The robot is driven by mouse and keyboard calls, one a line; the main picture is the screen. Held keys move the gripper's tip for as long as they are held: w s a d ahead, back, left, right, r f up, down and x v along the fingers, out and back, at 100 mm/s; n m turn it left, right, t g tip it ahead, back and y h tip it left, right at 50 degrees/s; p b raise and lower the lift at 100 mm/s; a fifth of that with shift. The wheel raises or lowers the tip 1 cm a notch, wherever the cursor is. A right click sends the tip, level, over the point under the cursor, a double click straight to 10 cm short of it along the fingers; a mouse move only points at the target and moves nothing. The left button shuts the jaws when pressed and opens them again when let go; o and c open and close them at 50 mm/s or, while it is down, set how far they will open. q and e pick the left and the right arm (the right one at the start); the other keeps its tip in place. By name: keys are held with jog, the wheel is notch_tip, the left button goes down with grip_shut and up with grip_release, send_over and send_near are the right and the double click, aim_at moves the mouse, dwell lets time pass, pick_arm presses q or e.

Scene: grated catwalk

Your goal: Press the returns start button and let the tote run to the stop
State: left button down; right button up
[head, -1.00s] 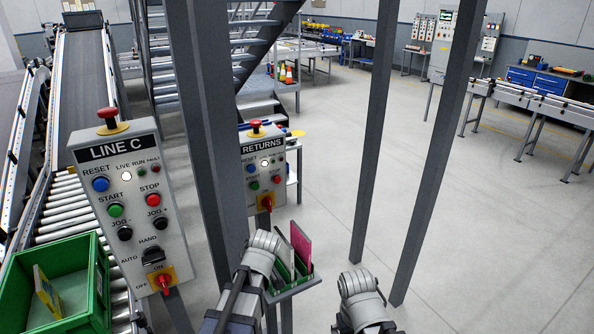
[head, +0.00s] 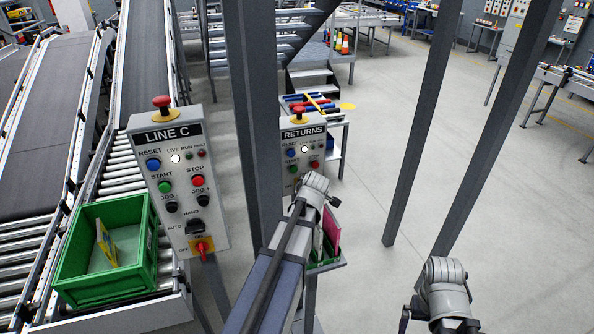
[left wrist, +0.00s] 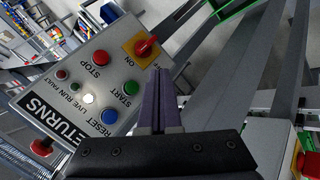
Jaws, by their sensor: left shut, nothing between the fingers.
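The RETURNS panel (head: 305,132) stands behind a steel post in the head view. My left wrist covers its lower part. The left wrist view shows the panel tilted, with its green START button (left wrist: 131,88), red STOP button and blue RESET button. My left gripper (left wrist: 161,76) is shut and empty, its tips just beside START; I cannot tell whether they touch the panel. A white lamp (left wrist: 89,99) is lit on the panel. A green tote (head: 108,288) with a yellow item inside sits on the rollers at left. Only my right forearm shows, at lower right.
The LINE C panel (head: 180,190) with a similar START button stands between the tote and the post (head: 250,120). Two more slanting posts (head: 405,150) rise at right. The floor at right is open.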

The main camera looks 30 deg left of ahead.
aim_at(295, 172)
pick_arm(q)
jog(key=shift+w+a, duration=0.1)
jog(key=w+a, duration=0.5)
jog(key=a, duration=0.1)
jog(key=shift+w+a, duration=0.25)
jog(key=shift+a, duration=0.05)
dwell(2.1)
jog(key=shift+w+a, duration=0.3)
jog(key=shift+w+a, duration=0.5)
jog(key=shift+a, duration=0.15)
dwell(1.1)
jog(key=shift+s+d, duration=0.1)
jog(key=shift+d, duration=0.05)
jog(key=shift+s+d, duration=0.7)
jog(key=shift+d, duration=0.1)
jog(key=shift+s+d, duration=0.1)
